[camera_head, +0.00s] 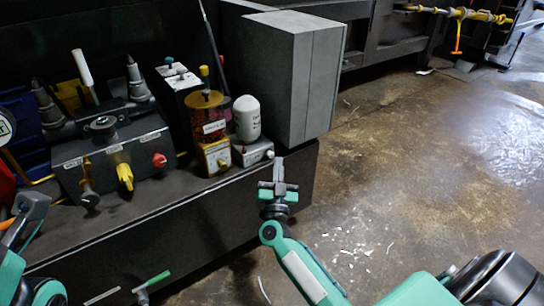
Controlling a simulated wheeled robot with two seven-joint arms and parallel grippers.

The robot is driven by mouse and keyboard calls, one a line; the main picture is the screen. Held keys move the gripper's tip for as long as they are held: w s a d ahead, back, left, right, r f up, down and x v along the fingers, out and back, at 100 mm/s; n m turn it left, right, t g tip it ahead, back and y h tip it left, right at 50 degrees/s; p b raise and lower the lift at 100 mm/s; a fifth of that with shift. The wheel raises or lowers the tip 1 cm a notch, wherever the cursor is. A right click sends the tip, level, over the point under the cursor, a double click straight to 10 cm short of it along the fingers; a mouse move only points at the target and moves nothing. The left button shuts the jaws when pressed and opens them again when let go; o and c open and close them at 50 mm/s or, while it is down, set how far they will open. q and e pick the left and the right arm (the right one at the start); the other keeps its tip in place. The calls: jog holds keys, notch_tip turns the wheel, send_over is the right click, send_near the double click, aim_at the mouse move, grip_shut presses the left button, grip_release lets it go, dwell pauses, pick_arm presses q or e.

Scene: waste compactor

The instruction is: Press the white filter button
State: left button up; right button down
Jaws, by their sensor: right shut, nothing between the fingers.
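The white filter (247,119) is a rounded white canister with dark lettering. It stands upright on a light grey base (250,153) near the front edge of the bench. A small pale round knob, apparently the white filter button (269,154), is at the right end of that base. My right gripper (279,166) is shut and empty, pointing up and away just right of and below the button. It looks close, but I cannot tell whether it touches. My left gripper (32,207) is partly in view at the lower left; its fingers are unclear.
An amber-topped filter on a yellow base (214,157) stands just left of the white one. A large grey cabinet (291,75) rises behind and right. A control box (115,160) with yellow, black and red knobs is farther left. Open floor (430,160) lies right.

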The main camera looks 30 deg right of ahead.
jog(key=shift+w+p, duration=0.35)
jog(key=shift+w, duration=0.1)
jog(key=shift+w, duration=0.4)
dwell(0.7)
jog(key=shift+s, duration=0.1)
jog(key=shift+s+p, duration=0.75)
jog(key=shift+s, duration=0.1)
